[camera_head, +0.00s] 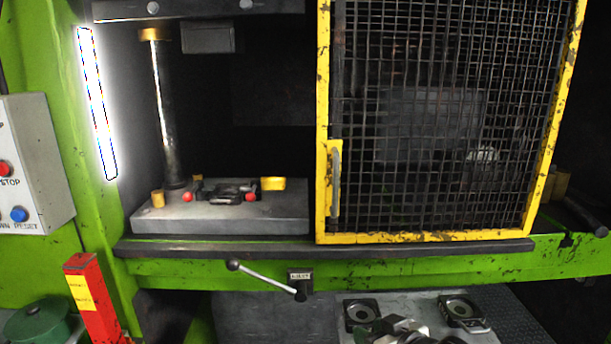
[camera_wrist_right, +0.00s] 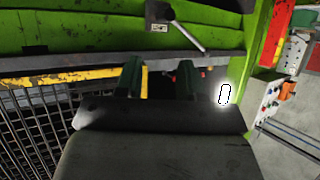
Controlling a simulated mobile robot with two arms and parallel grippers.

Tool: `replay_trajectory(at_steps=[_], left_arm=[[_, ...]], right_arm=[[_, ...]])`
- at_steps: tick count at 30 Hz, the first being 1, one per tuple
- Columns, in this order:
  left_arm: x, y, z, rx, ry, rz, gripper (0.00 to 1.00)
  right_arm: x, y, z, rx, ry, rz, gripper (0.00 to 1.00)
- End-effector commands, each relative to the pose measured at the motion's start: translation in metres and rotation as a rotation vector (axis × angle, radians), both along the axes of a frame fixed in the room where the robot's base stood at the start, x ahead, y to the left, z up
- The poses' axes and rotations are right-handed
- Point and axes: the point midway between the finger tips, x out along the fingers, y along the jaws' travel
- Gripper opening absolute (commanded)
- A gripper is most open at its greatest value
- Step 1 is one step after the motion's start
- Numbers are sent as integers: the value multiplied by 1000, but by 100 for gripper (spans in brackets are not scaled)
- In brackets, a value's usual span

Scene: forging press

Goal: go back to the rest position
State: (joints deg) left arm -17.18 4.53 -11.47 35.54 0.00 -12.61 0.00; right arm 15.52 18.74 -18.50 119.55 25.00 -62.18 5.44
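My right gripper (camera_head: 400,328) shows at the bottom edge of the head view, low in front of the press and over a dark surface with round-holed parts. In the right wrist view its two dark fingers (camera_wrist_right: 160,78) stand apart with nothing between them. The green press (camera_head: 400,266) fills the head view. My left gripper is in neither view.
A yellow-framed mesh guard (camera_head: 430,238) covers the press's right half. The left opening shows a die block (camera_head: 225,222). A lever (camera_head: 268,278) sticks out below the ledge. A red post (camera_head: 95,300) and button box (camera_head: 30,165) stand at left.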

Motion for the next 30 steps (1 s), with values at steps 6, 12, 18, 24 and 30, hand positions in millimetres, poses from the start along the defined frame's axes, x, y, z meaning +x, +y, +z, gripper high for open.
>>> replay_trajectory(at_steps=[6,12,18,24,30], left_arm=[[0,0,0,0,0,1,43],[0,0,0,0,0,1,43],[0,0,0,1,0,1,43],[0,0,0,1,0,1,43],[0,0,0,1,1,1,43]], right_arm=[[-97,-22,-90,-110,271,-97,38],[-175,-46,-132,-202,475,-179,38],[-233,-64,-151,-269,627,-239,38],[-282,-80,-161,-330,757,-291,38],[-264,-77,-212,-332,767,-282,38]])
